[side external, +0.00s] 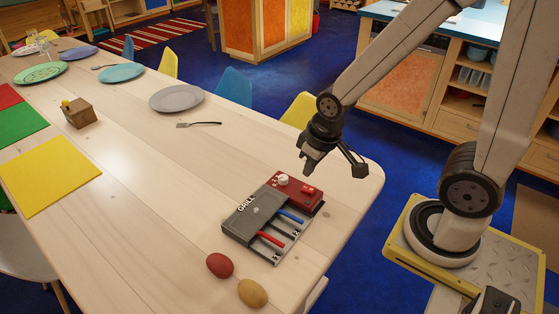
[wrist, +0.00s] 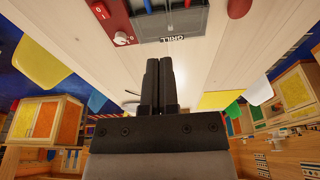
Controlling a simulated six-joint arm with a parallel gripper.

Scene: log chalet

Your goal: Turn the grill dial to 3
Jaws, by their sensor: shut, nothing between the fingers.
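The grill (side external: 265,215) is a small grey box with a "GRILL" label and a red control panel (side external: 303,198), standing near the table's right end. Its white dial (side external: 283,179) sits on the panel beside a red switch (side external: 308,189); the dial's setting is too small to read. In the wrist view the dial (wrist: 121,39) is up and left of my fingertips, and the grill (wrist: 175,22) is above them. My gripper (wrist: 158,62) is shut and empty, its two fingers together. In the side view my gripper (side external: 304,170) hangs above the table, just beyond the dial and apart from it.
A red egg-shaped thing (side external: 219,265) and a tan one (side external: 252,293) lie in front of the grill. A fork (side external: 199,124) and a grey plate (side external: 176,98) lie farther back. Chairs line the table's far side.

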